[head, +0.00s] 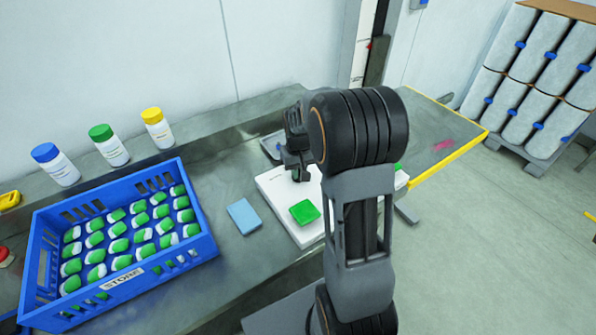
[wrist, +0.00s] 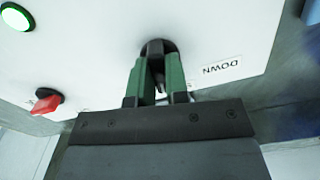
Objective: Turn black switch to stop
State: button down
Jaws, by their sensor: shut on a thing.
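The black switch (wrist: 157,46) sits on a white panel (wrist: 105,50), top middle in the wrist view. My gripper (wrist: 156,58) has its two green-padded fingers on either side of the switch, shut on it. The fingers hide part of the switch, and its exact pointing is hard to tell. A label reading DOWN (wrist: 221,69) appears upside down to its right; other lettering is mostly hidden. In the head view my gripper (head: 297,172) is low over a white box (head: 272,184), and my arm hides much of it.
A red switch (wrist: 47,102) and a lit green button (wrist: 17,16) are on the panel at left. In the head view, a blue crate (head: 125,278) of green-and-white items, a light-blue block (head: 243,216) and three capped bottles (head: 110,146) stand left of the box.

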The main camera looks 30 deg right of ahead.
jog(key=shift+n, duration=1.1)
jog(key=c, duration=1.1)
grip_release()
notch_tip(320, 180, up, 14)
jog(key=shift+f, duration=0.1)
